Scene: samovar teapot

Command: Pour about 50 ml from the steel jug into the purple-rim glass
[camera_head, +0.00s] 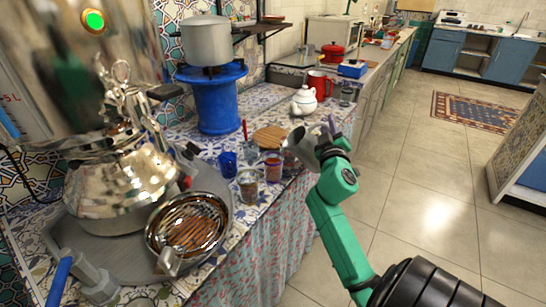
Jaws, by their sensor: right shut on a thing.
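The steel jug (301,149) is a small shiny metal vessel above the right edge of the tiled counter. My right gripper (327,143), on the green arm, is shut on it. The jug appears tilted; its contents do not show. Left of it on the counter stand a small dark blue glass (227,164), a jar with dark contents (247,184) and a jar with reddish contents (273,166). I cannot make out a purple rim on any glass for certain. My left gripper is not in view.
A large steel samovar with a teapot (118,180) and a round steel strainer bowl (188,225) fill the left. A blue stand (214,100) bears a pot. Open floor lies right.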

